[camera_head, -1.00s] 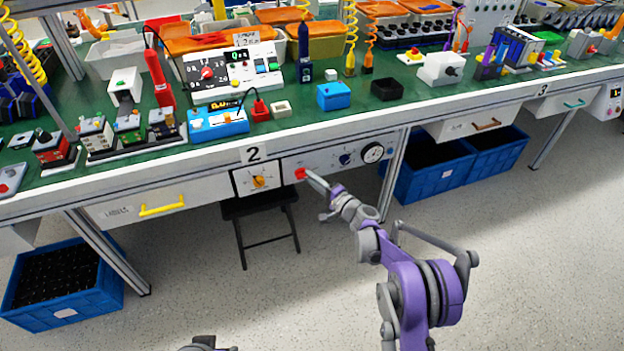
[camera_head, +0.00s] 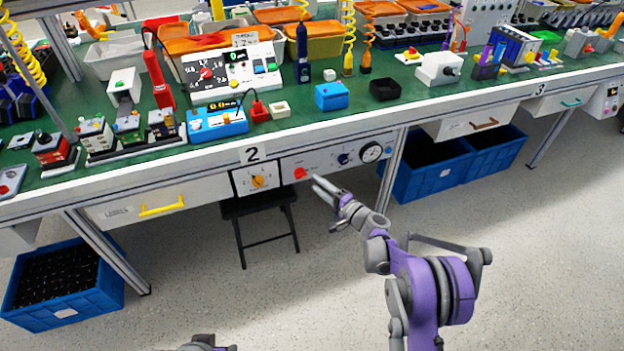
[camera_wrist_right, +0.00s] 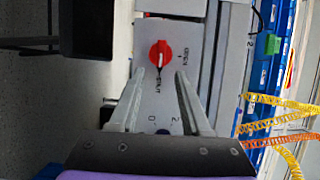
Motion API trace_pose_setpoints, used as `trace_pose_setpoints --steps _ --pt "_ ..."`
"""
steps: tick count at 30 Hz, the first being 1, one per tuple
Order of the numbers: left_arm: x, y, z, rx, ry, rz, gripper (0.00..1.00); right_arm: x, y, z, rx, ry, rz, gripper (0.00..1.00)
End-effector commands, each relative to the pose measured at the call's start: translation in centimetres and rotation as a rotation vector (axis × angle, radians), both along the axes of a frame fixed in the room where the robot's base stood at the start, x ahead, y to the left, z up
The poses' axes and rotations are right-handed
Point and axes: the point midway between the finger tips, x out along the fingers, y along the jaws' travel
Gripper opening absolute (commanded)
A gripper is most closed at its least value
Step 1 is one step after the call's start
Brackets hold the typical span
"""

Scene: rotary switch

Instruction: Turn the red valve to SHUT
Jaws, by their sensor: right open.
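The red valve (camera_head: 300,174) is a small knob on the grey panel under the bench edge, right of the number 2 plate. In the right wrist view the valve (camera_wrist_right: 160,52) shows a white pointer line running toward the SHUT label; OPEN is printed off to its right in that picture. My right gripper (camera_head: 318,184) is open and empty, in front of the panel and right of the valve in the head view. In the right wrist view its fingertips (camera_wrist_right: 159,73) are spread and stand clear of the knob.
An orange rotary switch (camera_head: 258,181) is left of the valve. A dark knob (camera_head: 344,159) and a round gauge (camera_head: 372,152) are to its right. A black stool (camera_head: 262,207) stands below, and blue crates (camera_head: 430,180) sit under the bench at right.

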Motion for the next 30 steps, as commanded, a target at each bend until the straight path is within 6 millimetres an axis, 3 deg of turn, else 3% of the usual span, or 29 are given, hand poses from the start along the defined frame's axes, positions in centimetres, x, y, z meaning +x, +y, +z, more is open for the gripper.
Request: trace_pose_setpoints --steps 6,12,30 --pt "-0.1 0.0 0.9 0.000 -0.002 0.000 0.50 -3.3 -2.9 0.1 -0.001 -0.001 -0.002 0.47" --pt "-0.2 0.0 1.1 0.000 -0.003 0.000 0.50 -4.9 -4.1 0.0 -0.001 0.000 -0.001 0.47" --pt "-0.2 0.0 1.1 0.000 -0.002 0.000 0.50 -5.1 -4.2 0.1 -0.006 0.002 0.003 0.47"
